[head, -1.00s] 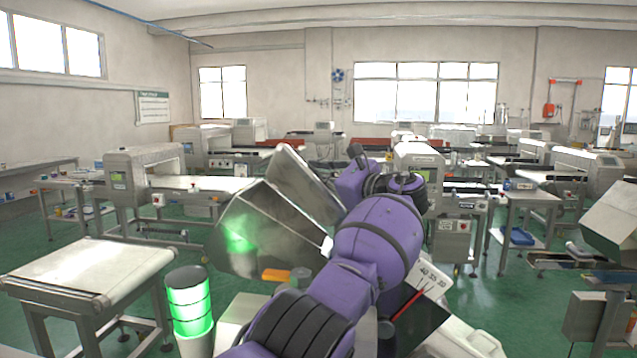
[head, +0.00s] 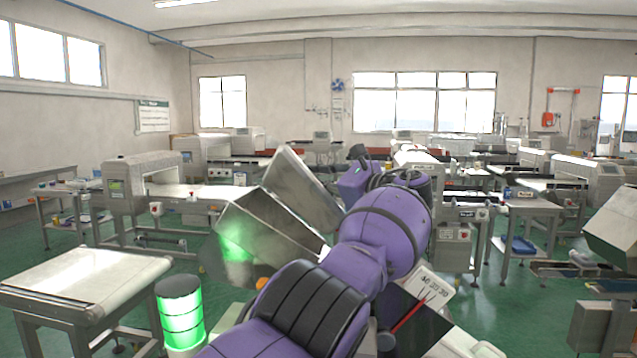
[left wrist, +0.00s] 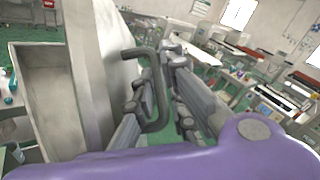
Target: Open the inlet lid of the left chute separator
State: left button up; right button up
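The left chute separator's metal hopper (head: 235,240) stands left of my left arm in the head view. Its lid (head: 302,190) is a flat grey panel tilted up and away from the hopper mouth, which shows a dark inside. In the left wrist view the lid (left wrist: 112,60) runs beside the hopper's hollow inside (left wrist: 45,95). A bent grey bar handle (left wrist: 153,80) sticks out from the lid. My left gripper (left wrist: 163,85) has its fingers apart, with the handle between or just in front of them; contact is unclear. The head view hides these fingers behind my arm. My right gripper is not seen.
Another machine (head: 615,225) stands at the right edge. Green floor (head: 530,310) is open at the right.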

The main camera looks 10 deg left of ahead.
pick_arm(q)
jog(key=shift+d, duration=0.1)
jog(key=v, duration=1.2)
